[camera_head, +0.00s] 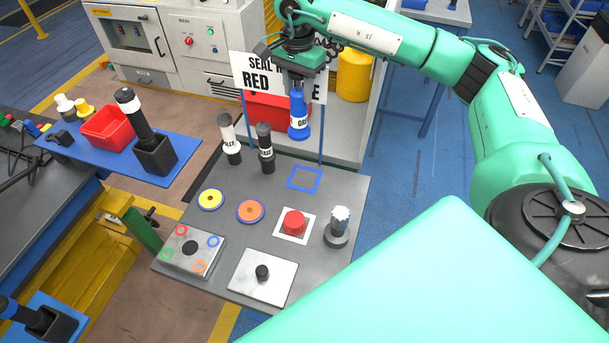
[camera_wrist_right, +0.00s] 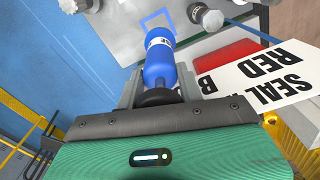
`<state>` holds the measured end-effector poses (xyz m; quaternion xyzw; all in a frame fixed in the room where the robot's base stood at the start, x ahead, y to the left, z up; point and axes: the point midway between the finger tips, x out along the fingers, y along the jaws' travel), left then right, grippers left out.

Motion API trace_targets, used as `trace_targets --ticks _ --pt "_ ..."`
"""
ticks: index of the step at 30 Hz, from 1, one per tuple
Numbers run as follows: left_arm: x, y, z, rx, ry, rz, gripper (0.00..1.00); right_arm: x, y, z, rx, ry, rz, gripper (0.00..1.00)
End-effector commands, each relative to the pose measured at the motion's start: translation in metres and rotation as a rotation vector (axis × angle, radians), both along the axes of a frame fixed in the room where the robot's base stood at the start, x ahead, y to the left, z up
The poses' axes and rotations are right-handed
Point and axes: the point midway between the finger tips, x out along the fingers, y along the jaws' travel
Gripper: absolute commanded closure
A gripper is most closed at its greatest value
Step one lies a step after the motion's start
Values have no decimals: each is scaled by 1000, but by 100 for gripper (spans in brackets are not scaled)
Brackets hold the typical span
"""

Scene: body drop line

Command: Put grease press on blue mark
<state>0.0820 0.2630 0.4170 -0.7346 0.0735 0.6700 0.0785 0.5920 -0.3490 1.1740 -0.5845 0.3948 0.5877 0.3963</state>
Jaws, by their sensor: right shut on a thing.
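The grease press (camera_head: 298,119) is a blue bottle with a white label. My right gripper (camera_head: 299,88) is shut on its upper end and holds it upright above the table's far edge. The blue mark (camera_head: 300,190) is an empty blue square outline on the grey table, below and slightly right of the press in the head view. In the right wrist view, the press (camera_wrist_right: 159,62) sits between the fingers, and part of the blue mark (camera_wrist_right: 146,25) shows past its far end. The press is clear of the table. My left gripper is not in view.
A sign (camera_head: 253,78) on blue posts stands behind the press.

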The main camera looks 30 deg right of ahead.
Motion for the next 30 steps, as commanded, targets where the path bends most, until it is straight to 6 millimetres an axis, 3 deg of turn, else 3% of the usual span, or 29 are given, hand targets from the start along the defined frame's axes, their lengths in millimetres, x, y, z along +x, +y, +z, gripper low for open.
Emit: trace_targets --ticks 7,11,24,30 --pt "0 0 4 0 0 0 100 -1 -15 -1 -1 -2 114 100" --pt "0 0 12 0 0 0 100 -2 -16 -16 -2 1 124 100" --pt "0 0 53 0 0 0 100 -2 -15 -125 -1 2 122 100" --pt "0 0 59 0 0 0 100 -1 -15 -153 -1 -2 123 100"
